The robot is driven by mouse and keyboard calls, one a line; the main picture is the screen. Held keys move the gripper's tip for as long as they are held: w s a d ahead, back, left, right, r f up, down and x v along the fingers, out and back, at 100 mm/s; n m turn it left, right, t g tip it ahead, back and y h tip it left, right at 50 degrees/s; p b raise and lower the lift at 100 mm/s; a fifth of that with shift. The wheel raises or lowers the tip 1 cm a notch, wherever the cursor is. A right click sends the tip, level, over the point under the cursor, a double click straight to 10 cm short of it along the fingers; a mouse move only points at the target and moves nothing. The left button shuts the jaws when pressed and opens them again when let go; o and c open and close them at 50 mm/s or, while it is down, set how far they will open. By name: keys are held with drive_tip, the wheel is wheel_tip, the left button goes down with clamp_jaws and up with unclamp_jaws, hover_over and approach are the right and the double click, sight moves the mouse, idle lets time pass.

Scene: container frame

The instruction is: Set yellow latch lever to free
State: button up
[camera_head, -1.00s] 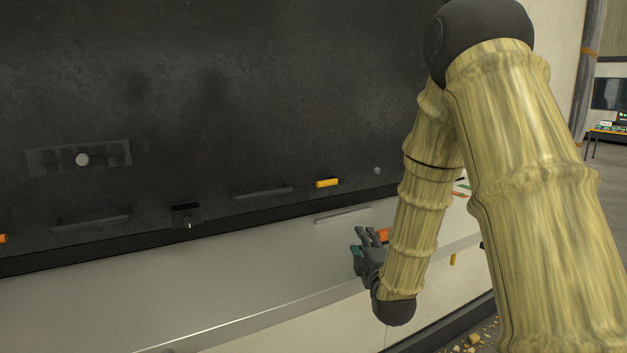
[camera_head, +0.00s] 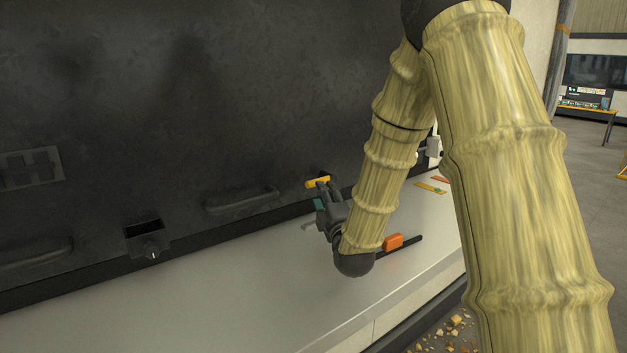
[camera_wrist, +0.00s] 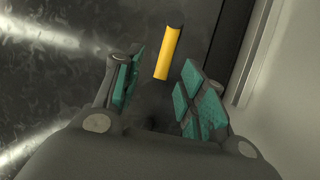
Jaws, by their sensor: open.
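The yellow latch lever (camera_head: 317,182) is a short bar on the lower part of the dark panel, lying nearly level in the head view. In the wrist view the yellow lever (camera_wrist: 169,52) shows ahead of the fingers, between the lines of the two jaws. My gripper (camera_head: 322,192) is just in front of and below the lever in the head view. In the wrist view my gripper (camera_wrist: 158,95) is open, with teal pads apart and nothing between them. I see no clear contact with the lever. The lever's mount is not clearly visible.
A pale ledge (camera_head: 230,290) runs below the dark panel (camera_head: 180,100). An orange block (camera_head: 393,241) with a dark bar lies on it near my arm. Recessed handles (camera_head: 240,201) and a small black box with a knob (camera_head: 147,240) are left of the lever.

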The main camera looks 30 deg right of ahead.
drive_tip(key=x, duration=0.2)
drive_tip(key=f+p+x, duration=0.1)
drive_tip(key=x, duration=0.2)
drive_tip(key=p+x, duration=0.1)
drive_tip(key=x, duration=0.2)
drive_tip(key=shift+w+a+f, duration=0.2)
drive_tip(key=shift+w+f, duration=0.05)
drive_tip(key=shift+w, duration=0.2)
drive_tip(key=shift+d+r+p, duration=0.15)
drive_tip(key=shift+r+p, duration=0.05)
drive_tip(key=shift+p, duration=0.2)
drive_tip(key=shift+s+d+r, duration=0.1)
drive_tip(key=shift+s+r, duration=0.3)
drive_tip(key=shift+r, duration=0.1)
drive_tip(key=shift+w+f, duration=0.5)
drive_tip(key=shift+w, duration=0.2)
drive_tip(key=shift+s+r, duration=0.25)
drive_tip(key=shift+s, duration=0.15)
clamp_jaws()
drive_tip(key=shift+w, duration=0.1)
